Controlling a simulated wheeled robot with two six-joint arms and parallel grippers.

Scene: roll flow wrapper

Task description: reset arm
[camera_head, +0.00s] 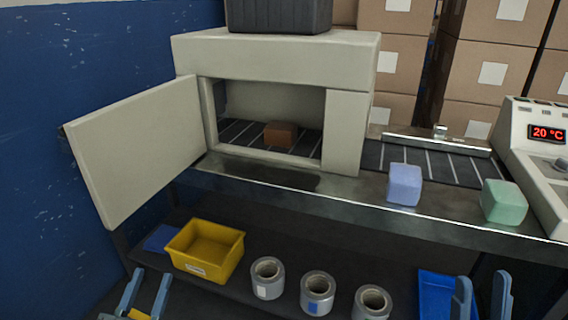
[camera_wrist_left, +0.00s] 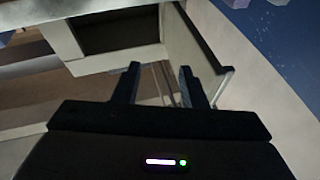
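My left gripper (camera_head: 146,292) shows at the bottom left of the head view, below the yellow bin. Its two fingers stand apart with nothing between them. In the left wrist view its fingers (camera_wrist_left: 158,88) are also apart and empty. My right gripper (camera_head: 481,297) is at the bottom right of the head view, in front of the blue tray. Its two fingers are apart, with nothing seen between them. Both grippers are clear of the objects.
The wrapper's beige door (camera_head: 135,150) hangs open at left; a brown block (camera_head: 281,134) sits inside on rollers. A lilac block (camera_head: 404,184) and a green block (camera_head: 503,202) stand on the ledge. Below are a yellow bin (camera_head: 240,240), three rolls (camera_head: 318,290) and a blue tray (camera_head: 436,284).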

